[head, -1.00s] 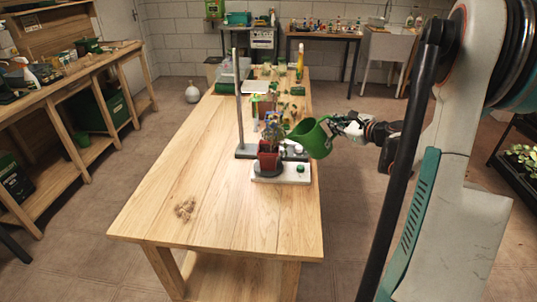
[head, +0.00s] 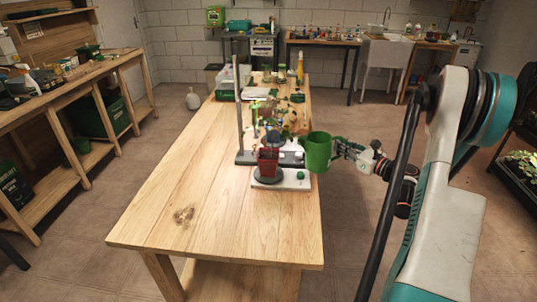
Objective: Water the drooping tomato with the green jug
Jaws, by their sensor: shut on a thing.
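The green jug (head: 318,152) is upright in the head view, at the right edge of the table beside the pot. My gripper (head: 340,151) is shut on it from the right; its fingertips are partly hidden. A dark red pot (head: 268,162) stands on a dark round saucer (head: 267,177) on a pale board. The plant in it is small and dark against the things behind, so I cannot tell its posture clearly. The jug is apart from the pot, to its right and at about its height.
A grey stand with an upright post (head: 238,100) is just behind the pot. The pale board (head: 296,184) carries a small green knob-like thing (head: 301,175). Several small plants and containers fill the far table. The near table (head: 220,225) is clear but for a small brown heap (head: 184,215).

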